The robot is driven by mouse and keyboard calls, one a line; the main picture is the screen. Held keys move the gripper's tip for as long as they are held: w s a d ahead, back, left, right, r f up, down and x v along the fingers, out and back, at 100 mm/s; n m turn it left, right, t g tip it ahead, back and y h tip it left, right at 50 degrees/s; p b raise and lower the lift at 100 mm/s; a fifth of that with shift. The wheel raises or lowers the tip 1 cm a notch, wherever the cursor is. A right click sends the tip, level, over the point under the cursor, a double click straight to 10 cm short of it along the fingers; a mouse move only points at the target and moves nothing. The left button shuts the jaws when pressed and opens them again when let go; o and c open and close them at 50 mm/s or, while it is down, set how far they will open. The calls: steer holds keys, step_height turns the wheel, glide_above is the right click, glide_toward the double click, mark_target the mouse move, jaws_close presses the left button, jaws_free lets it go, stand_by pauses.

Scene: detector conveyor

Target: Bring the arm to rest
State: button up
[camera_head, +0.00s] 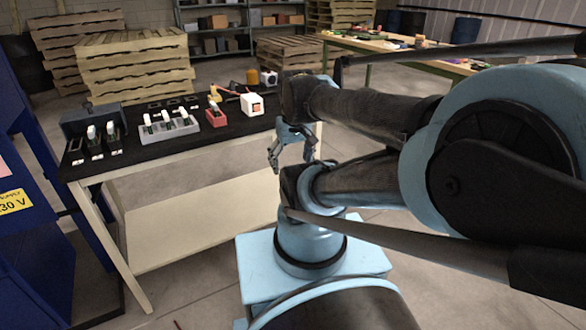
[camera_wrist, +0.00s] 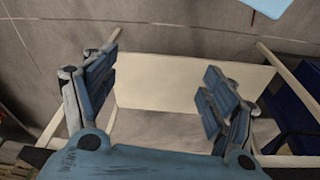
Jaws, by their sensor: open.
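My gripper (camera_head: 292,152) is open and empty. In the head view it hangs in front of the right end of a black-topped workbench (camera_head: 135,133), below the level of its top. The wrist view shows my gripper's two blue-grey fingers (camera_wrist: 160,90) spread wide apart with nothing between them. Behind the fingers in that view is the bench's pale lower shelf (camera_wrist: 190,75), which also shows in the head view (camera_head: 190,218). My arm reaches in from the right of the head view and is bent. Part of the wrist is hidden behind the arm links.
On the bench stand a grey rack (camera_head: 168,131) with white-topped devices, a red holder (camera_head: 215,117) and a white box (camera_head: 252,104). A blue cabinet (camera_head: 30,190) is at the left. Wooden pallets (camera_head: 135,65) and a second table (camera_head: 400,50) stand behind.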

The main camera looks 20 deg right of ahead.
steer(key=shift+s+d+f+m, duration=0.2)
steer(key=shift+s+f+m, duration=0.45)
steer(key=shift+f, duration=0.3)
